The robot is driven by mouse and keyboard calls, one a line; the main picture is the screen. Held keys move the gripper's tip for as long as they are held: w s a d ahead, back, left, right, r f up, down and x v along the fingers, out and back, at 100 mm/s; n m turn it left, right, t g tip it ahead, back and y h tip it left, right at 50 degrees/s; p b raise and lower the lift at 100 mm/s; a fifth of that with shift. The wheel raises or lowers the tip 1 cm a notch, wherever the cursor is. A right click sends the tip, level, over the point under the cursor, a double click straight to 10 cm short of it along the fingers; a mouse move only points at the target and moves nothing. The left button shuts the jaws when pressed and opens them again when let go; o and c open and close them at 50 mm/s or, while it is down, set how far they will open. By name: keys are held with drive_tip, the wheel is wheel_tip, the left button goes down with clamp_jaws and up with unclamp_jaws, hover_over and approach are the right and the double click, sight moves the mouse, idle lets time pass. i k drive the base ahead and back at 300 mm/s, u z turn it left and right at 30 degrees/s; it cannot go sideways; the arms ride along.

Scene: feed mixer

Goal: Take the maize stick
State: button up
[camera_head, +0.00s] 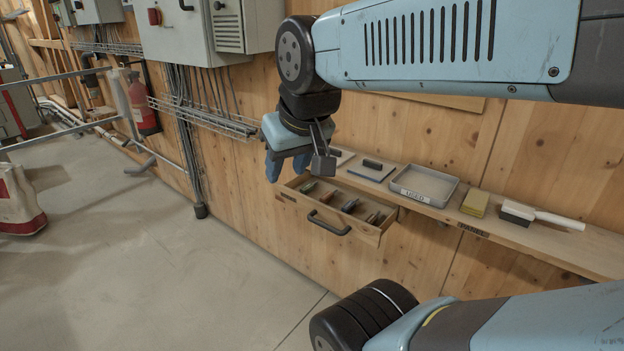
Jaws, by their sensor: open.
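An open wooden drawer (291,207) with a dark handle (328,223) juts out from under the wall shelf. Several small stick-like things lie in its compartments: a greenish one (308,186) at the left, a dark one (350,206) further right, and others. They are too small to tell which is the maize stick. My wrist hides part of the drawer's back.
The shelf holds a flat dark-handled thing (372,169), a grey tray (446,197) labelled USED, a yellow block (476,203) and a white-handled brush (545,217). Control boxes (190,30) hang on the wall. The floor in front is clear.

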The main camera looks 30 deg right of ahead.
sight(329, 196)
drive_tip(key=z, duration=0.25)
drive_tip(key=i, duration=0.7)
drive_tip(key=z, duration=0.5)
drive_tip(key=k, duration=0.9)
drive_tip(key=z, duration=0.2)
drive_tip(key=i, duration=0.9)
drive_tip(key=u, duration=0.1)
